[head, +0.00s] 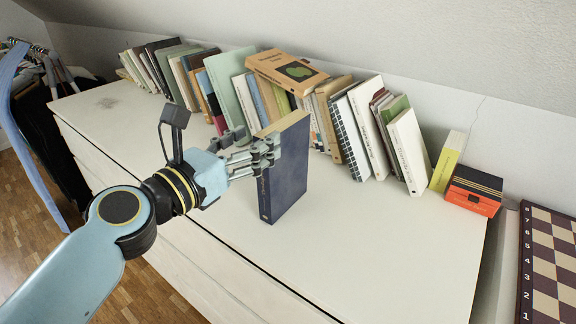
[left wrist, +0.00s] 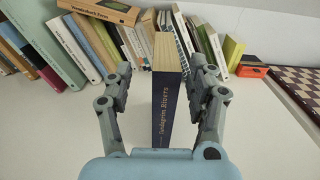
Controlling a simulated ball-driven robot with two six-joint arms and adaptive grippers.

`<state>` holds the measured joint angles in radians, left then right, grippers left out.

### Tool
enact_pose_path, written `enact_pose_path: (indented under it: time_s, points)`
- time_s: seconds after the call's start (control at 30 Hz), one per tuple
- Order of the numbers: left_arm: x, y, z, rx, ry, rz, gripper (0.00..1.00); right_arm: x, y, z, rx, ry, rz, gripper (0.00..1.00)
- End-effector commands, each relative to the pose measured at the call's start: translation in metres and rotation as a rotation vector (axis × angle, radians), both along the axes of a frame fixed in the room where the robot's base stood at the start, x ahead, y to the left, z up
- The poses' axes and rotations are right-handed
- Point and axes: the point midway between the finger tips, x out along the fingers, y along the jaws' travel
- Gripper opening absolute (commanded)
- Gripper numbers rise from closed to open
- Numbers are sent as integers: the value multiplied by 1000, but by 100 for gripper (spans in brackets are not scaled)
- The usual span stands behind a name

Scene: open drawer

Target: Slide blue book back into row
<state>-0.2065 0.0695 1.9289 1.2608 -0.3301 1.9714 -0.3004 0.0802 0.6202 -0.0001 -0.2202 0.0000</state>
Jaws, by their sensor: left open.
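The blue book (head: 285,180) stands upright on the white dresser top, in front of the row of books (head: 222,85). Its dark blue spine with pale lettering also shows in the left wrist view (left wrist: 165,110). My left gripper (head: 262,150) is open, with its fingers on either side of the book's upper part. In the left wrist view my left gripper (left wrist: 164,82) has the book between its fingers, with a clear gap on the left side and a smaller one on the right. My right gripper is not in view.
A tan book (head: 287,72) lies flat on top of the row. A yellow book (head: 447,161) and an orange-and-black box (head: 474,190) stand at the right end. A chessboard (head: 548,262) lies at the far right. The dresser top (head: 375,250) is clear at the front right.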

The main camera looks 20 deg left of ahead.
Motion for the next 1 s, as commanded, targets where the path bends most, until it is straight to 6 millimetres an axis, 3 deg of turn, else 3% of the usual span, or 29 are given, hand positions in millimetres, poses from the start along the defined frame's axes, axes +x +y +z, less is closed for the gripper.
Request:
enact_pose_path:
  time_s: [0.5, 0.8, 1.0]
  points:
    - [57, -28, -1, 3, 1, 1, 58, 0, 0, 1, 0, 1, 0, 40]
    - [62, -30, -1, 3, 2, 0, 58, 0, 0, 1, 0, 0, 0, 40]
    - [62, -30, -1, 3, 3, 1, 32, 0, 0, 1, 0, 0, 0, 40]
